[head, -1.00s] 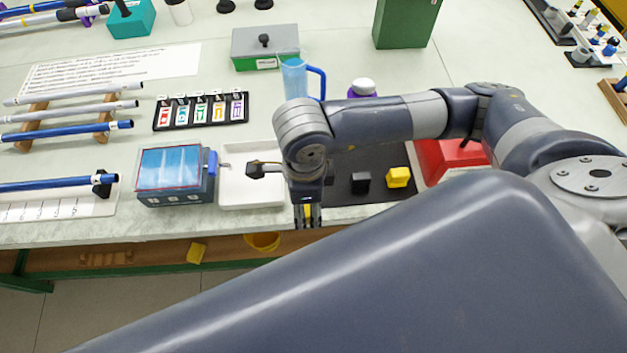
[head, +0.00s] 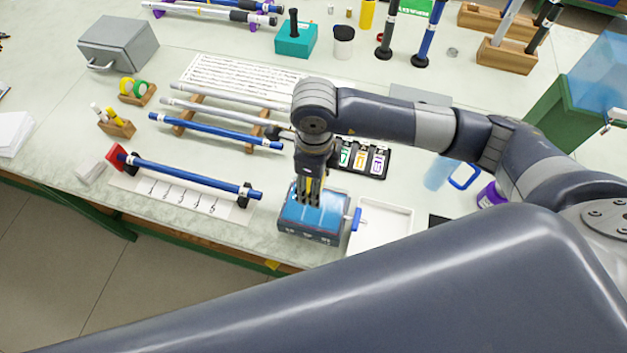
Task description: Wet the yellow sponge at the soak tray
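My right gripper (head: 308,200), on the arm that comes in from the right, points down over the blue-topped box (head: 300,236), which looks like the soak tray. A narrow strip of yellow, the yellow sponge (head: 315,188), shows between its fingers; the fingers hide most of it. The fingertips are at or just above the blue surface; I cannot tell whether the sponge touches it. My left gripper is not in view.
A white tray (head: 382,226) stands right of the box, with a blue handle (head: 355,218) between them. A blue rod (head: 190,178) lies on supports at the left. More rods (head: 215,132) lie behind. A blue jug (head: 440,172) stands at the right.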

